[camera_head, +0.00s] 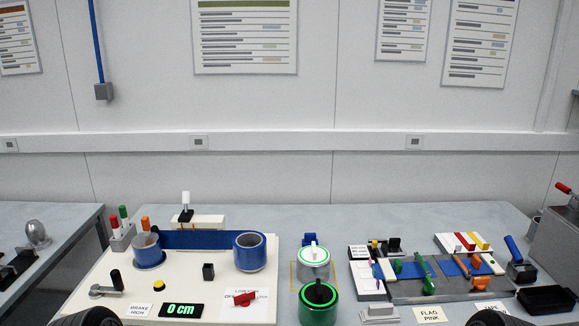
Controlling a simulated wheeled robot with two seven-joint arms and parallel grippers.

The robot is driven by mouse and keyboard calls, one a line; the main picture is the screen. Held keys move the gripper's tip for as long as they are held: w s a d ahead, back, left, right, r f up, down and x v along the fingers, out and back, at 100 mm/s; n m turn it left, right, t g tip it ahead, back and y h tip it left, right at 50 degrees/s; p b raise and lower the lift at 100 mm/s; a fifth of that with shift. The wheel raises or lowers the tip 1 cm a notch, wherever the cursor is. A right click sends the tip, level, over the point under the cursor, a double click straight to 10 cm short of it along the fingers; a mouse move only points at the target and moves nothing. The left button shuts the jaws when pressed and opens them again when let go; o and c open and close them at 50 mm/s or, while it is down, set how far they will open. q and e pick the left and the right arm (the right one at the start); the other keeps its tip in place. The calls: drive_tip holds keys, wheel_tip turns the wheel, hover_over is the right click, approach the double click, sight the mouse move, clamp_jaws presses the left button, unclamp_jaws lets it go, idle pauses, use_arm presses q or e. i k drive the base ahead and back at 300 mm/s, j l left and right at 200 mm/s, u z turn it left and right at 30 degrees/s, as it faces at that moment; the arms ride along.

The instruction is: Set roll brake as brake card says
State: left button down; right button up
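The brake card (140,310) reads "BRAKE HIGH" and stands at the front left of a cream board (90,270). A red brake knob (245,298) sits on a white plate (238,310) at the front right of the board. The plate's print reads "LOW" at the top, and the knob covers part of the lettering below, so its exact setting cannot be read. Blue film (200,240) runs between a left roll (148,252) and a right roll (250,253). Dark rounded parts of mine show at the bottom edge, left and right; no gripper fingers show.
A display (181,310) reads "0 cm", beside a crank (107,288) and a yellow button (187,284). A tool tray (420,290) lies farther right.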

sight(244, 299)
drive_tip(key=j+u, duration=0.1)
drive_tip(key=u, duration=0.95)
drive_tip(key=i+j, duration=0.15)
drive_tip(key=j, duration=0.2)
drive_tip(key=i+j, duration=0.15)
drive_tip(key=j, duration=0.2)
drive_tip(key=j+z, duration=0.1)
drive_tip(key=z, duration=2.15)
